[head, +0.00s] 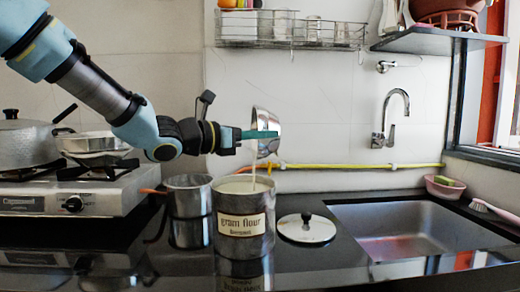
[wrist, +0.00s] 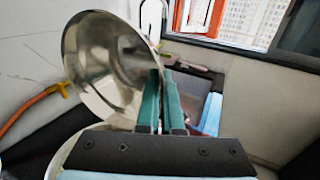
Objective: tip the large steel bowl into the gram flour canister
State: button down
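The large steel bowl (head: 268,120) is tipped steeply on its side above the gram flour canister (head: 243,222). A thin pale stream (head: 254,172) falls from the bowl into the canister's open top. The canister stands upright on the black counter, with pale contents showing inside its rim. My gripper (head: 262,134) is shut on the bowl's wall near its rim. In the wrist view, the teal fingers (wrist: 160,102) pinch the bowl's edge, and the shiny bowl (wrist: 95,62) fills the upper left. Whether anything is left in the bowl is hard to tell.
A steel lid (head: 306,229) with a dark knob lies right of the canister. A saucepan (head: 188,194) stands close on the left, by the stove (head: 75,193). The sink (head: 420,238) is at right. A wire rack (head: 290,30) hangs above on the wall.

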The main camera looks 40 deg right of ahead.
jog(key=shift+w+a+h+b, duration=0.2)
jog(key=shift+a+h+b, duration=0.1)
jog(key=shift+h+b, duration=0.3)
jog(key=shift+r, duration=0.1)
jog(key=shift+d+r+p, duration=0.1)
jog(key=shift+r+p, duration=0.3)
jog(key=shift+p, duration=0.1)
jog(key=p, duration=0.1)
jog(key=r+y+p, duration=0.1)
jog(key=p, duration=0.1)
jog(key=shift+s+d+r, duration=0.2)
jog(key=shift+s+r, duration=0.05)
jog(key=shift+r, duration=0.05)
jog(key=shift+s+d+r+y+p, duration=0.15)
jog(key=shift+r+y+p, duration=0.15)
jog(key=shift+p, duration=0.35)
